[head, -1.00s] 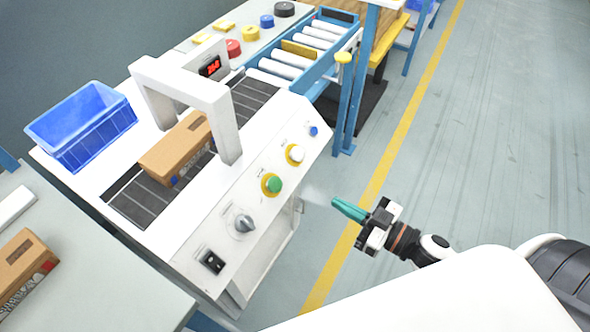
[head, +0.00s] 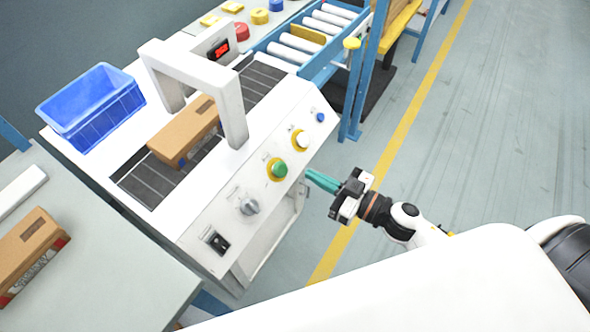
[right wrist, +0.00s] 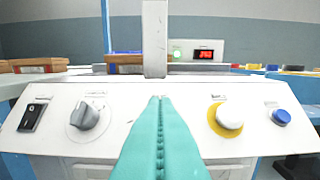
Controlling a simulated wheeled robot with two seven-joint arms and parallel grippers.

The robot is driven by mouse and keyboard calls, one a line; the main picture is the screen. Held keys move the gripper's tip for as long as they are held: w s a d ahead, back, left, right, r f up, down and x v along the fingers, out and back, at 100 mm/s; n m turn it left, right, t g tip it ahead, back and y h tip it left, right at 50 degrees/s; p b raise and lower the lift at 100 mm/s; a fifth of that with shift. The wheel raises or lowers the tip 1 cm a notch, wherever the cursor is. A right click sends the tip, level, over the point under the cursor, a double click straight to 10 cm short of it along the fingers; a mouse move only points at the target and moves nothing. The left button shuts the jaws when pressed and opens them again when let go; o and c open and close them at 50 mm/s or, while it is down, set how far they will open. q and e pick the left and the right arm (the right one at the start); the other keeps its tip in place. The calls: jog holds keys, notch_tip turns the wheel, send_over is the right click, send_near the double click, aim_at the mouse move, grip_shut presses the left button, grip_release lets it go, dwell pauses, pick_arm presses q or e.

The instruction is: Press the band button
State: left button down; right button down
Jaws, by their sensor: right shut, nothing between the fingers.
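The white machine's sloped front panel (head: 228,226) carries a green button (head: 278,168) and a white button (head: 301,139), both on yellow rings, and a small blue button (head: 320,117). A grey knob (head: 249,206) and a black rocker switch (head: 216,240) sit lower left. The labels are too small to read. My right gripper (head: 310,178), with teal fingers, is shut and empty, just in front of the panel near the green button. In the right wrist view its fingers (right wrist: 160,100) hide the green button; the white button (right wrist: 229,117) shows to their right. My left gripper is out of view.
A carton (head: 180,135) lies on the dark belt (head: 150,183) under the white arch (head: 234,112). A blue crate (head: 95,115) stands behind. Another carton (head: 28,252) lies on the grey table at left. A blue-framed roller conveyor (head: 290,52) continues beyond; floor to the right is clear.

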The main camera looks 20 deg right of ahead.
aim_at(279, 165)
jog(key=w+a+f, duration=0.2)
jog(key=w, duration=0.1)
jog(key=w+a, duration=0.1)
jog(key=shift+w+a+f, duration=0.3)
jog(key=shift+f, duration=0.1)
